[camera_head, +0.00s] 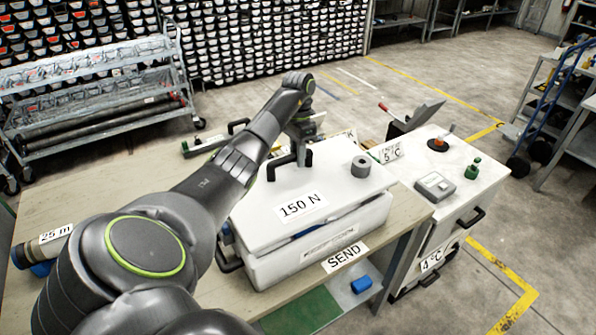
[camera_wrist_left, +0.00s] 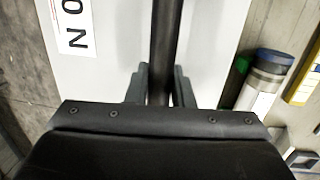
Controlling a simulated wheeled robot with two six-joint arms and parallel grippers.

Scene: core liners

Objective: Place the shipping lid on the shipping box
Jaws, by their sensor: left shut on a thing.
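The white shipping lid (camera_head: 330,189), marked "150 N", lies over the white shipping box (camera_head: 318,245). It sits slightly tilted, with a gap along the front where blue shows inside. My left gripper (camera_head: 303,143) reaches over the lid from the left and is shut on its black handle. In the left wrist view the fingers (camera_wrist_left: 160,88) close around the dark handle bar, with the lid (camera_wrist_left: 115,55) and its label behind. Whether the lid's far edge touches the box is hidden. My right gripper is not in view.
The wooden bench (camera_head: 110,215) carries the box; a "SEND" label (camera_head: 345,257) is at its front edge. A grey roll (camera_head: 361,166) shows at the lid's right. A white cabinet (camera_head: 455,195) with a scale (camera_head: 435,186) stands right. A tube labelled "25 m" (camera_head: 57,234) lies left.

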